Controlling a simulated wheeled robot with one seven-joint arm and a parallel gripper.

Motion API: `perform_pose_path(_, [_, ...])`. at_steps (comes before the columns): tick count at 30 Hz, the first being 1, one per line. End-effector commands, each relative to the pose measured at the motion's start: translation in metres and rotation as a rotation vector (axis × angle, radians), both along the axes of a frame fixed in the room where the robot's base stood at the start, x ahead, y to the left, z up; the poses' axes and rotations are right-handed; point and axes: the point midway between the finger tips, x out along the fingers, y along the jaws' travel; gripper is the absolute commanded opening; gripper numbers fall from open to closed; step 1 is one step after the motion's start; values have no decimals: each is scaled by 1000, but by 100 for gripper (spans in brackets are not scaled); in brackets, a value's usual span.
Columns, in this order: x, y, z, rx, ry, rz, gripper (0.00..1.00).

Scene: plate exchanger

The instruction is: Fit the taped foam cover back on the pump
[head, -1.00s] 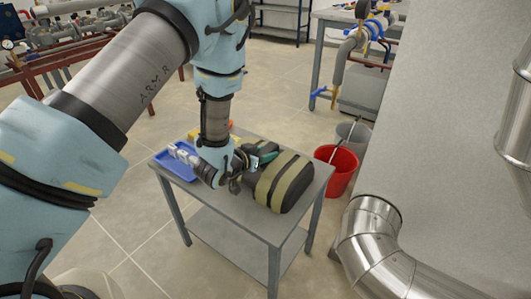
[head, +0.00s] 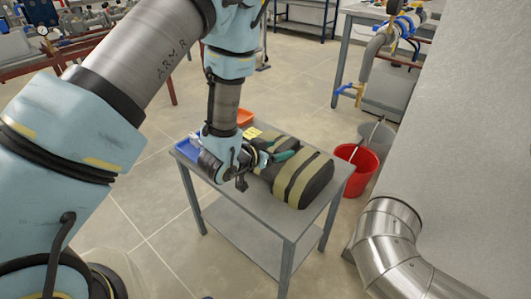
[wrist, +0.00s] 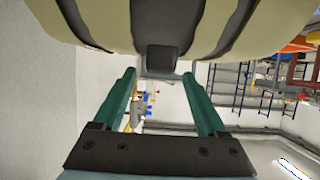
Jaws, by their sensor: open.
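The foam cover (head: 303,180), a dark rounded block with tan tape bands, lies on the top of a grey cart. In the wrist view its taped side (wrist: 225,22) fills the top, with a small dark tab (wrist: 162,58) sticking out. My gripper (head: 284,156) is beside the cover's far left side. In the wrist view my gripper (wrist: 160,82) is open, its two green fingers on either side of the tab's line. I cannot tell whether the tab is between the fingertips or just beyond them. I cannot make out the pump for certain.
The grey cart (head: 262,215) also holds a blue tray (head: 186,149), partly hidden by my wrist, a yellow item and an orange item (head: 245,117). A red bucket (head: 357,170) stands right of the cart. A silver duct (head: 390,245) and grey wall bound the right.

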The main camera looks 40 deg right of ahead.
Motion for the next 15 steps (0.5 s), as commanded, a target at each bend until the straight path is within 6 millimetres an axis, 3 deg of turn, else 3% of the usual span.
perform_pose_path(7, [-11,45,19,1,1,4,75])
perform_pose_path(15, [-17,65,29,-1,0,1,75])
